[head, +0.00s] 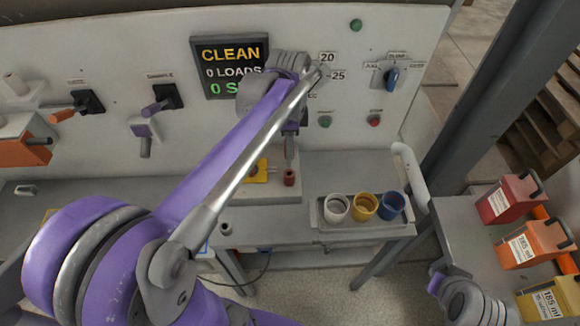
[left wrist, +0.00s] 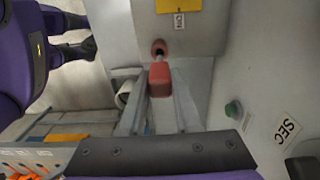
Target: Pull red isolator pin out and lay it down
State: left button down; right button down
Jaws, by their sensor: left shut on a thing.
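The red isolator pin's block-shaped handle (left wrist: 160,80) sits between the fingers of my left gripper (left wrist: 159,98) in the left wrist view. The gripper is shut on it. A short pale shaft runs from the handle toward a red collar with a dark hole (left wrist: 160,47). I cannot tell whether the shaft's end is inside the hole. In the head view my left gripper (head: 290,160) points down just above a red piece (head: 289,178) on the grey block; the fingers hide much there. My right gripper cannot be made out.
A yellow part (head: 258,172) lies left of the red piece. A tray (head: 322,222) with white, yellow and blue cups stands right on the bench. The panel (head: 200,125) with levers and buttons rises behind. Bare bench top (head: 270,232) shows in front of the block.

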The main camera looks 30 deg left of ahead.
pick_arm(q)
jog(key=shift+s+r, duration=0.1)
dwell(0.3)
jog(key=shift+r, duration=1.9)
jog(key=shift+f, duration=0.1)
